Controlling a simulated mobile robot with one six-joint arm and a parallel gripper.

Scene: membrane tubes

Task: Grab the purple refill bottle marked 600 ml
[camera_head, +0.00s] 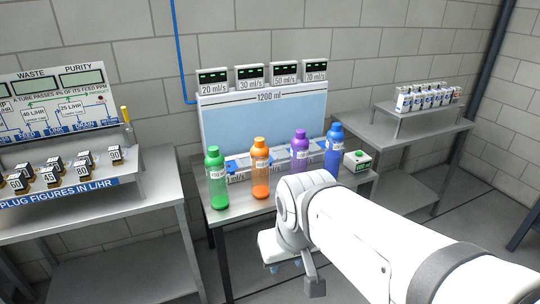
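The purple bottle (299,147) stands upright on the grey bench (222,213), between the orange bottle (260,171) and the blue bottle (333,150). My gripper (284,266) hangs low in front of the bench, apart from the bottles.
A green bottle (215,178) stands at the bench's left. A pale blue panel (265,122) marked 1200 ml stands behind. Side tables hold black numbered plugs (82,172) and small white bottles (430,97).

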